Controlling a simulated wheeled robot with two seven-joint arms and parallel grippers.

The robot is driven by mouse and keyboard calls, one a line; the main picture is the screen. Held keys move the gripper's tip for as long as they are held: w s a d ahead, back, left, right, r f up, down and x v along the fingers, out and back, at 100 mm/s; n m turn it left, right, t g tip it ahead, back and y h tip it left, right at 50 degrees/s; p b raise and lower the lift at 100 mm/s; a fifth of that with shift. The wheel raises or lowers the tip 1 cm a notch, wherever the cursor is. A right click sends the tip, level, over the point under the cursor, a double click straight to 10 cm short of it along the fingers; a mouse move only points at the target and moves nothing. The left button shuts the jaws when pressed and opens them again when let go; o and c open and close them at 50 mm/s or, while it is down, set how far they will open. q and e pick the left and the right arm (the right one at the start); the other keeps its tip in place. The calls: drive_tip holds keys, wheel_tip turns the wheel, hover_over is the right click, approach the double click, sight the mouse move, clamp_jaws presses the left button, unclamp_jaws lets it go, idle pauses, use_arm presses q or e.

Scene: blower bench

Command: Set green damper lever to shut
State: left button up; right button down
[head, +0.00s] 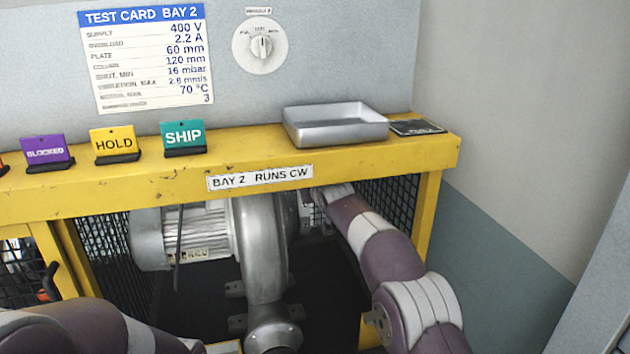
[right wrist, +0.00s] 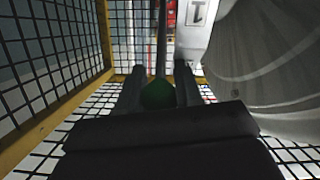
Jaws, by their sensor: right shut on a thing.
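The green damper lever (right wrist: 158,95) shows in the right wrist view as a dark green knob, with a thin dark rod running up in the picture behind it. My right gripper (right wrist: 161,80) has its two dark fingers on either side of the knob and is shut on it. In the head view my right arm reaches under the yellow bench on the right side of the silver blower (head: 262,245). The lever and the right fingertips are hidden there. My left arm shows at the bottom left, but its gripper does not show clearly.
Wire mesh (right wrist: 45,50) in a yellow frame (right wrist: 103,30) lies close on the left in the right wrist view. The grey blower housing (right wrist: 265,50) is close on the right. A metal tray (head: 335,126) and several signs stand on the yellow bench (head: 390,158).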

idle(0.9)
drive_tip(key=c, duration=0.8)
unclamp_jaws()
drive_tip(key=shift+a, duration=0.15)
drive_tip(key=shift+s+b, duration=0.35)
drive_tip(key=shift+b, duration=0.15)
drive_tip(key=b+v, duration=0.6)
drive_tip(key=v, duration=0.6)
